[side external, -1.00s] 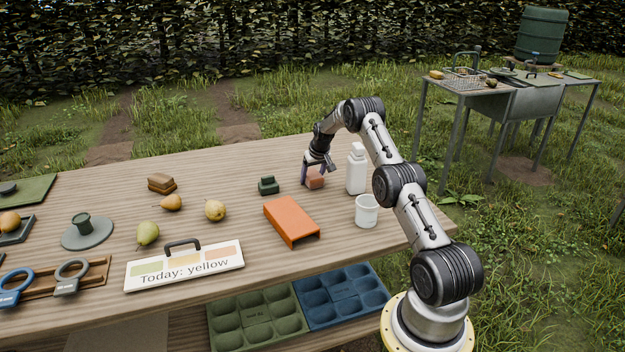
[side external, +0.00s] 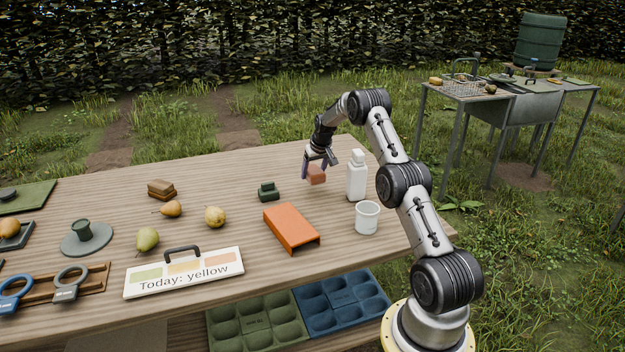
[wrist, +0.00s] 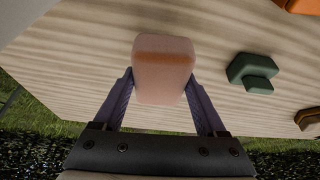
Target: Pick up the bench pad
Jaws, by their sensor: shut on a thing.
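The bench pad, as I take it, is a small pinkish-orange block (side external: 316,175) at the back right of the wooden table. My gripper (side external: 314,170) is shut on it and holds it slightly above the tabletop. In the wrist view the pad (wrist: 163,65) sits between the two purple fingers of my gripper (wrist: 160,84), one finger on each side.
A white bottle (side external: 356,178) and a white cup (side external: 367,218) stand right of the pad. A dark green block (side external: 268,191) and an orange tray-like piece (side external: 291,227) lie to the left.

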